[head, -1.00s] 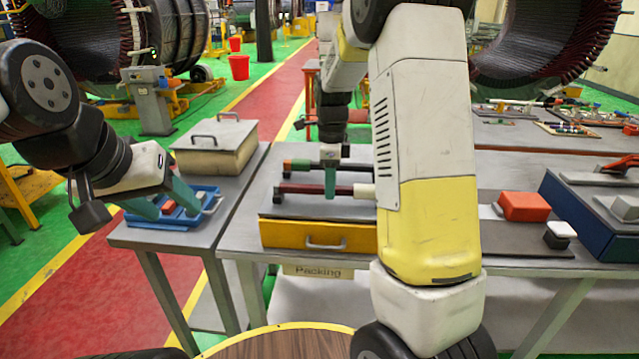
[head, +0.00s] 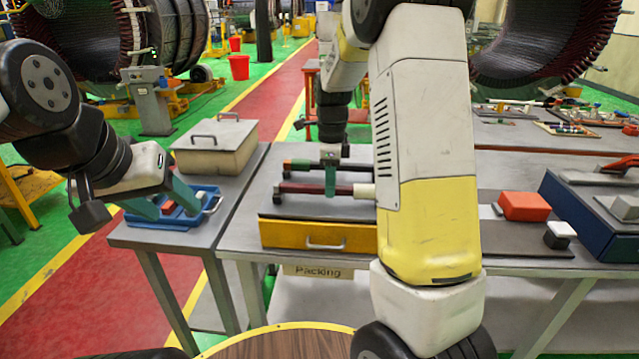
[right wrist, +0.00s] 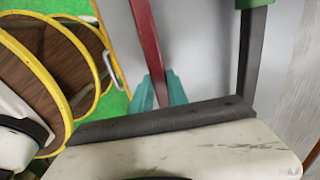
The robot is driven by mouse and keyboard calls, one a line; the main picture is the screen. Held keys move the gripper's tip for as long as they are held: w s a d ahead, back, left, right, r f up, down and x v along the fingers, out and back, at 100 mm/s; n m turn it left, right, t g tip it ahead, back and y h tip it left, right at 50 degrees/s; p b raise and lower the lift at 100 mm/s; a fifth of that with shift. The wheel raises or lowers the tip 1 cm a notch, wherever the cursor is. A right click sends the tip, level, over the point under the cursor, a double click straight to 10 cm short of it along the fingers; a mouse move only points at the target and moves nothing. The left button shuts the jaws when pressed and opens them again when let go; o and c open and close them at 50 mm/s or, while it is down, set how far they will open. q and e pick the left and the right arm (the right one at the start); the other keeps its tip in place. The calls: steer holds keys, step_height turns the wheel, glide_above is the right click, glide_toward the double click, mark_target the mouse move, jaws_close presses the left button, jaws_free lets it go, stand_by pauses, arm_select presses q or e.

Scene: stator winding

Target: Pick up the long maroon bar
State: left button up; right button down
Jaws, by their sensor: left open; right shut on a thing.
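The long maroon bar (head: 301,187) lies crosswise above the grey top of the yellow-fronted drawer unit in the head view. It has a dark left end and a whitish right end. My right gripper (head: 330,182) points down and is shut on the bar near its middle. In the right wrist view the maroon bar (right wrist: 147,45) runs between the teal fingers of my right gripper (right wrist: 161,90). I cannot tell how much gap is under it. My left gripper (head: 163,204) is open and empty, at the blue tray on the left.
A second bar (head: 299,164), dark with orange and green parts, lies just behind the maroon one. The blue tray (head: 203,191) holds red pieces beside a beige lidded box (head: 213,150). A red block (head: 524,206) and a blue box (head: 592,222) stand on the right.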

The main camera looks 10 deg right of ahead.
steer(key=shift+r, duration=0.2)
stand_by(0.6)
steer(key=shift+r, duration=0.25)
step_height(320, 180, up, 3)
steer(key=s+a+r, duration=0.1)
steer(key=s+a, duration=0.3)
steer(key=s, duration=1.1)
steer(key=shift+s, duration=0.25)
